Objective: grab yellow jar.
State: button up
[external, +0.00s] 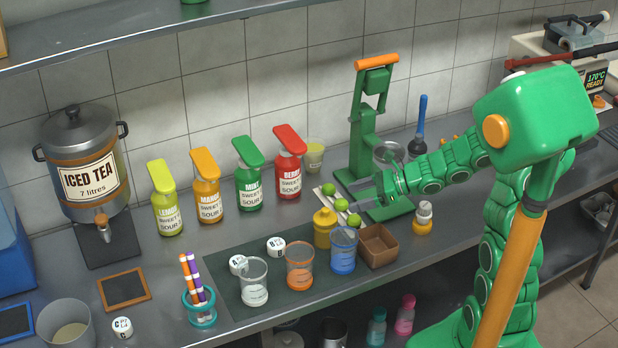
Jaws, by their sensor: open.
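A small yellow jar (323,229) stands upright at the back edge of a dark mat, behind and between the orange cup and the blue cup. My gripper (357,197) reaches in from the right, its grey fingers pointing left. It is open, and appears empty, above and to the right of the jar, close to several green limes. The jar does not appear to be between the fingers. The exact gap between fingers and jar is hard to judge.
Clear (254,282), orange (299,266) and blue (343,251) cups stand on the mat (225,300). A brown box (378,246) is right of the blue cup. A green press (372,130) stands behind my gripper. Several sauce bottles (247,178) line the back. A yellow-based bottle (423,218) is at right.

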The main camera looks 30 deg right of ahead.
send_near(331, 219)
notch_tip(331, 219, down, 2)
jog(key=w+a, duration=0.1)
jog(key=w, duration=0.1)
jog(key=shift+x, duration=4.05)
jog(key=shift+s, duration=0.1)
jog(key=shift+c, duration=0.2)
grip_shut()
